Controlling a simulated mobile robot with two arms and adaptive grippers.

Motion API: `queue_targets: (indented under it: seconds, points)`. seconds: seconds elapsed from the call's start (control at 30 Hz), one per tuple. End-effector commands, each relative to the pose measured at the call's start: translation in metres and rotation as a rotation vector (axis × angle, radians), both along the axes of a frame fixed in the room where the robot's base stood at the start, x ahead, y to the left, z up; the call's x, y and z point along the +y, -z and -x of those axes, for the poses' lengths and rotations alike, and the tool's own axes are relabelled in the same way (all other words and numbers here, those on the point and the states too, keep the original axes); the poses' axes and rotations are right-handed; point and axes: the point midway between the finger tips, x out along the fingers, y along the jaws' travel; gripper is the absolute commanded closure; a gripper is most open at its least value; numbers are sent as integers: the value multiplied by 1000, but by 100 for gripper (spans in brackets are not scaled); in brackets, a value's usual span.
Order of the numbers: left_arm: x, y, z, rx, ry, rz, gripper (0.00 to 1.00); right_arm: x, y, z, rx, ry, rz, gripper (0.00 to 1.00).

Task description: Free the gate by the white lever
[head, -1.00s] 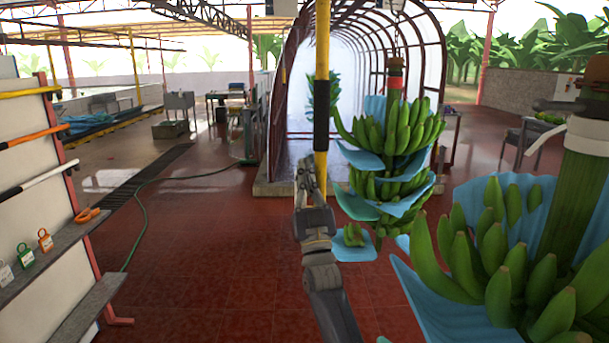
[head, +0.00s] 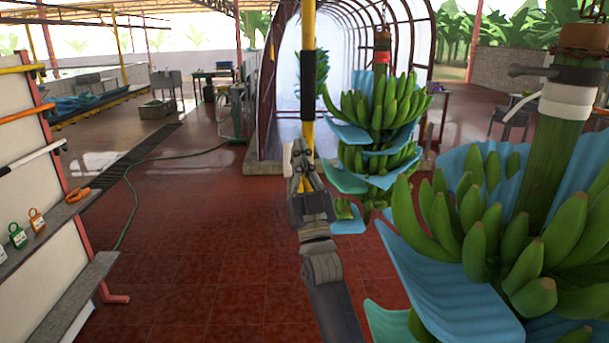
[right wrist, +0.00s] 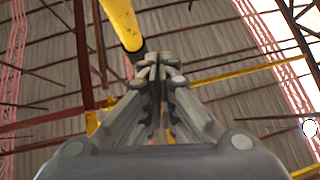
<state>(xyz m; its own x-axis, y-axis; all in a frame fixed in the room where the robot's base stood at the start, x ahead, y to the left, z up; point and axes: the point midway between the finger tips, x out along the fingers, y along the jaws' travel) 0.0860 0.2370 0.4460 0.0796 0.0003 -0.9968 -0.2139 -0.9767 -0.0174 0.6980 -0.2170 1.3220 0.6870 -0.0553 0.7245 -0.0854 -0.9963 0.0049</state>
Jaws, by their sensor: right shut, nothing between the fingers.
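My right gripper (head: 300,152) is raised in the middle of the head view, in front of the lower part of a yellow pole with a black band (head: 308,75). Its fingers are closed together with nothing between them, also in the right wrist view (right wrist: 160,65). There, a yellow tube with a dark end (right wrist: 122,22) hangs just beyond the fingertips; I cannot tell whether they touch. A small pale piece (head: 287,160) shows beside the fingers; I cannot tell whether it is the white lever. I cannot make out the gate. My left gripper is not in view.
Banana stems with blue sheets hang at the right, one large and close (head: 480,225), one farther back (head: 385,110). A rack with coloured bars and tags (head: 75,200) stands at the left. A green hose (head: 130,190) lies on the red floor (head: 200,250), otherwise clear in front.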

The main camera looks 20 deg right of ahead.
Motion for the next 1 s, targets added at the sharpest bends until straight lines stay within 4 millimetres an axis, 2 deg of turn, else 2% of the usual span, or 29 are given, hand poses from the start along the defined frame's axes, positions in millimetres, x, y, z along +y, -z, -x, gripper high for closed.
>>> queue_targets:
  seconds: [0.03, 0.13, 0.33, 0.53, 0.9, 1.0]
  points:
    - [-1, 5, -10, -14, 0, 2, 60, 2, 6, 9, 0, -1, -1, 100]
    - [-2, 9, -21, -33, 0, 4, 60, 4, 9, 23, -1, 0, 0, 100]
    - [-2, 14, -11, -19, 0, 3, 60, 6, 13, 41, 0, -1, 1, 100]
    - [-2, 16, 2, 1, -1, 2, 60, 7, 13, 45, 0, -1, 1, 100]
    - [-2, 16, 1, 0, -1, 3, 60, 7, 14, 45, 2, -1, 1, 100]
    - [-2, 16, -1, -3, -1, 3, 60, 7, 26, 43, 45, -6, 6, 100]
